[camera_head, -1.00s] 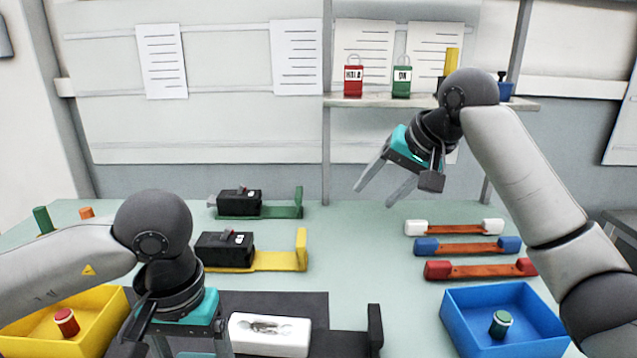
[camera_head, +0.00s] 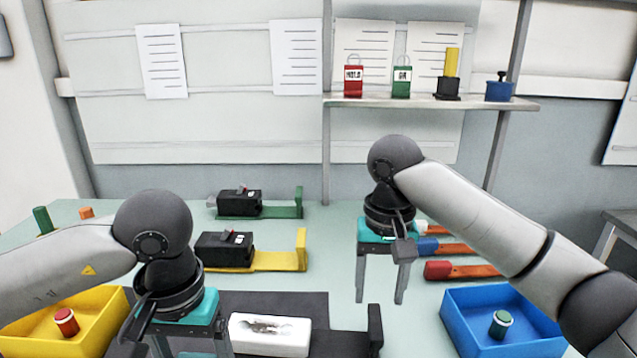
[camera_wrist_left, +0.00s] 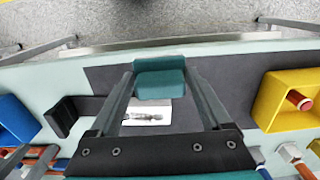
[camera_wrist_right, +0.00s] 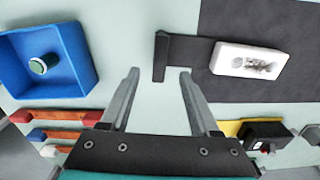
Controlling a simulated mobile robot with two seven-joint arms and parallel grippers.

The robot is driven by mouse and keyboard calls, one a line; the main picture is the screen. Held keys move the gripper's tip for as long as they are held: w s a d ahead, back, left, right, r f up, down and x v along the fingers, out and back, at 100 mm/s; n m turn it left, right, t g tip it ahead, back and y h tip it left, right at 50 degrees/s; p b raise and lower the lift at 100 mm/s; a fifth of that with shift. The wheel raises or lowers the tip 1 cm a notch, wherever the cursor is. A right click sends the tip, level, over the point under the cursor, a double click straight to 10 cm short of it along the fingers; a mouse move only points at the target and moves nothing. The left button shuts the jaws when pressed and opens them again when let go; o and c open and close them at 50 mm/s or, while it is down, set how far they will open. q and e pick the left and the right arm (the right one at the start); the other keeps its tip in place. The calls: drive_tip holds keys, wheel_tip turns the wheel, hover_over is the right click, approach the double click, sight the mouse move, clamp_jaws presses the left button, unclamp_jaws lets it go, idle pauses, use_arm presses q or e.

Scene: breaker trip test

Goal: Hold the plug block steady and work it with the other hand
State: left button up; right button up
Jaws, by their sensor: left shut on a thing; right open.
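My left gripper (camera_wrist_left: 160,86) is shut on a dark teal block (camera_wrist_left: 160,70), with a finger on each side of it. In the head view only a sliver of this block shows, at the bottom edge. I cannot tell for sure whether it is the plug block. A white block (camera_head: 270,333) with a dark mark on top lies on the dark mat, right of my left gripper; it shows in the right wrist view too (camera_wrist_right: 248,60). My right gripper (camera_head: 380,298) is open and empty, pointing down above bare table near the black upright end piece (camera_head: 375,328).
A yellow bin (camera_head: 95,335) with a red knob is at left; a blue bin (camera_head: 535,315) with a green knob is at right. Black devices on yellow (camera_head: 301,245) and green (camera_head: 298,200) brackets stand behind. Coloured bars (camera_head: 470,271) lie behind the right gripper. A shelf (camera_head: 430,101) holds tags.

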sight(376, 321)
drive_tip(key=shift+f, duration=3.9)
drive_tip(key=shift+c, duration=0.3)
clamp_jaws()
